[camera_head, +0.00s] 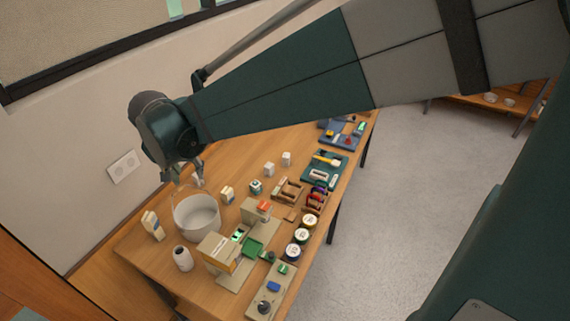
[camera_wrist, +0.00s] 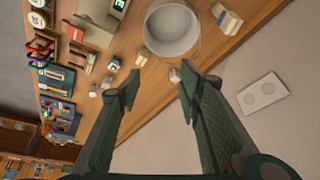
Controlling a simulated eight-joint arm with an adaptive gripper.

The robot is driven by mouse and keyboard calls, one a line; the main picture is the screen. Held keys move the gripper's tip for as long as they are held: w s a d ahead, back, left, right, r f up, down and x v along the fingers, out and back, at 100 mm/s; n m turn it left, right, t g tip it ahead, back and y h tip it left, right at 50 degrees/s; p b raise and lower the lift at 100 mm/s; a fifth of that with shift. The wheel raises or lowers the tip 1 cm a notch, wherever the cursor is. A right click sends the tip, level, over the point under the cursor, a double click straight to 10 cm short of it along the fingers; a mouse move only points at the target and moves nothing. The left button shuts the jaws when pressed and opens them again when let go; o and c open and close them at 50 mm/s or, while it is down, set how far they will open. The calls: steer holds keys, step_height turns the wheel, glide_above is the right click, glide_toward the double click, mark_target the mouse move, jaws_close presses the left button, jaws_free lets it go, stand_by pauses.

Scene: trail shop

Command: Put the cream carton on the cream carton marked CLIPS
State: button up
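My gripper (camera_head: 187,172) is open and empty, above the table's wall side beyond the white bucket. Its two fingers stand wide apart in the wrist view (camera_wrist: 159,88). A small pale carton (camera_wrist: 175,74) shows beside the right fingertip, partly hidden; I cannot tell its height relative to the finger. Several small cream cartons stand in a loose row on the table, among them one right of the bucket (camera_head: 227,194), one with a dark-green mark (camera_head: 255,187), and two farther along (camera_head: 269,170) (camera_head: 286,159). A taller cream carton (camera_head: 153,226) stands left of the bucket. No CLIPS lettering is readable.
The white bucket (camera_head: 196,214) with a wire handle stands close to my gripper. A white bottle (camera_head: 183,258), a beige machine (camera_head: 222,252), spools (camera_head: 301,236) and tool trays (camera_head: 324,169) crowd the table. A wall with a socket (camera_head: 123,166) borders it.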

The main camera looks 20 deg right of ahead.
steer(key=s+d+r+n+t, duration=0.1)
steer(key=s+d, duration=1.1)
steer(key=d, duration=0.2)
steer(key=s+d+r+n+t, duration=0.1)
steer(key=s+d+r, duration=0.1)
steer(key=s+d, duration=0.9)
steer(key=d, duration=0.3)
steer(key=shift+s+d+r+n+t+y, duration=0.25)
steer(key=shift+s+d+n+t+y, duration=0.05)
steer(key=shift+s+d+n+t, duration=0.1)
